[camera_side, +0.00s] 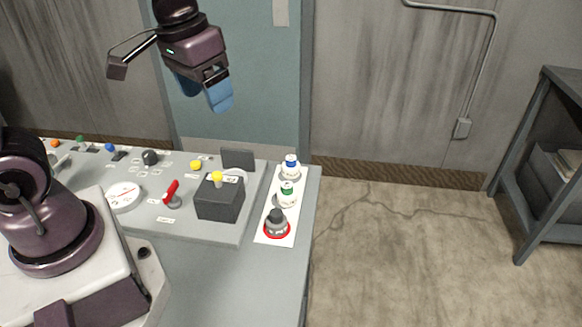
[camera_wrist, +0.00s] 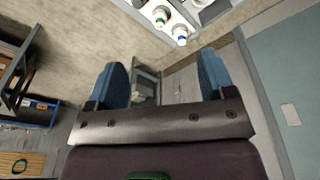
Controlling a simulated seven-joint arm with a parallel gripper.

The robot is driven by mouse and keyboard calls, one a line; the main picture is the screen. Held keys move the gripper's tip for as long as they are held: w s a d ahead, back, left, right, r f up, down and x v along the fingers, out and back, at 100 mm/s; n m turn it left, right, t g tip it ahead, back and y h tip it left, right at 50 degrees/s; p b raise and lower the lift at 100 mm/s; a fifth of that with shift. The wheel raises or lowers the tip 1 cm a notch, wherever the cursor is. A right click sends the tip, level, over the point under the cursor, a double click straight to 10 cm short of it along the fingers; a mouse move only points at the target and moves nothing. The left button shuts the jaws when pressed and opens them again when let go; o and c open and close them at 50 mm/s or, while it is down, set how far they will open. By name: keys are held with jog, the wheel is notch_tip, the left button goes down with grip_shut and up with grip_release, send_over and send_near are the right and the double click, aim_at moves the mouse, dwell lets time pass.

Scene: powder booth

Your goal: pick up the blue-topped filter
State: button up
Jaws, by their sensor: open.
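The blue-topped filter (camera_side: 291,166) is a small white cylinder with a blue top. It stands upright at the far end of a white strip (camera_side: 264,232) on the table's right side. It also shows at the top of the wrist view (camera_wrist: 181,37). A green-topped filter (camera_side: 287,193) stands just in front of it and also shows in the wrist view (camera_wrist: 160,16). My gripper (camera_side: 208,98) has blue fingers and is high above the table, up and to the left of the filters. In the wrist view my gripper (camera_wrist: 164,82) is open, with nothing between its fingers.
A black knob on a red ring (camera_side: 277,230) stands at the strip's near end. A dark box with a yellow button (camera_side: 219,197), an upright dark plate (camera_side: 238,160) and a red lever (camera_side: 171,191) are left of the strip. Open floor (camera_side: 400,250) lies to the right.

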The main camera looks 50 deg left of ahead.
jog(key=w+a+f+n+g, duration=0.2)
jog(key=w+f+n, duration=0.2)
jog(key=w+f, duration=0.3)
jog(key=n, duration=1.3)
send_over(291, 158)
notch_tip(291, 158, down, 10)
jog(key=f, duration=0.7)
jog(key=shift+s+d, duration=0.15)
jog(key=shift+s, duration=0.2)
jog(key=shift+w+f, duration=0.2)
jog(key=shift+f, duration=1.15)
jog(key=shift+w+f, duration=0.15)
jog(key=shift+f, duration=1.2)
jog(key=shift+c, duration=0.4)
jog(key=c, duration=0.9)
